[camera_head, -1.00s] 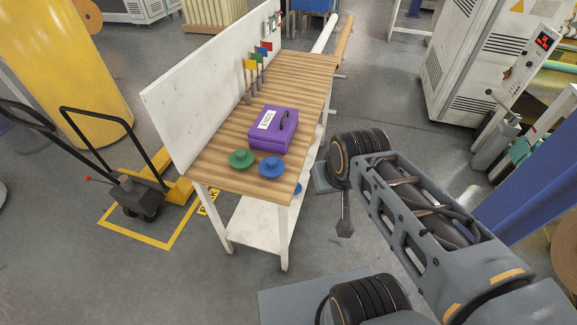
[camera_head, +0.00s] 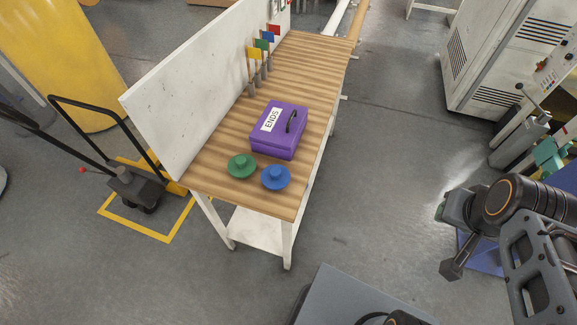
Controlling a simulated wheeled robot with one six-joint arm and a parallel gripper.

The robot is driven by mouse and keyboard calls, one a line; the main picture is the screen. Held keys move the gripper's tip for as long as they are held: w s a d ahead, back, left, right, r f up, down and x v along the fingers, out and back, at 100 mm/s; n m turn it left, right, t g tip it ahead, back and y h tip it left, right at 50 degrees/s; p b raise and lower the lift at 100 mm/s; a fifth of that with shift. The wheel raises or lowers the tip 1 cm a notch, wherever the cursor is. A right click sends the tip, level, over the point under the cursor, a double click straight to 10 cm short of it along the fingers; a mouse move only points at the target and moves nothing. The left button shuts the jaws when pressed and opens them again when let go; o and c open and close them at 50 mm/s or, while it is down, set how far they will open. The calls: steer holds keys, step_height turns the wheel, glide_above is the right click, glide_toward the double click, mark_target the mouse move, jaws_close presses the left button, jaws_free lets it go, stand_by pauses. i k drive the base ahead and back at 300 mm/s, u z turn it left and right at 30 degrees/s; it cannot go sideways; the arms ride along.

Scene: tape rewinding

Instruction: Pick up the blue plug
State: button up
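The blue plug (camera_head: 275,178) is a round, flanged piece with a raised knob. It sits upright on the wooden tabletop near the table's front edge. The green plug (camera_head: 241,167), of the same shape, is just to its left. A purple box (camera_head: 289,145) with a handle and a label reading "ENDS" stands right behind them. My gripper (camera_head: 451,269) is at the right of the picture, off the table and well away from the plugs. It is small and dark here, and I cannot tell whether its fingers are apart.
The wooden table (camera_head: 318,68) has a white back panel (camera_head: 190,105) on its left. Several small coloured flags (camera_head: 262,45) stand behind the box. A pallet jack (camera_head: 130,185) is on the floor at left, and a white cabinet (camera_head: 500,60) at right. Floor between table and arm is clear.

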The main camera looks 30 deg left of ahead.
mark_target(275, 176)
steer(key=i, duration=0.3)
steer(key=u, duration=3.25)
steer(key=i, duration=0.5)
steer(key=u, duration=0.05)
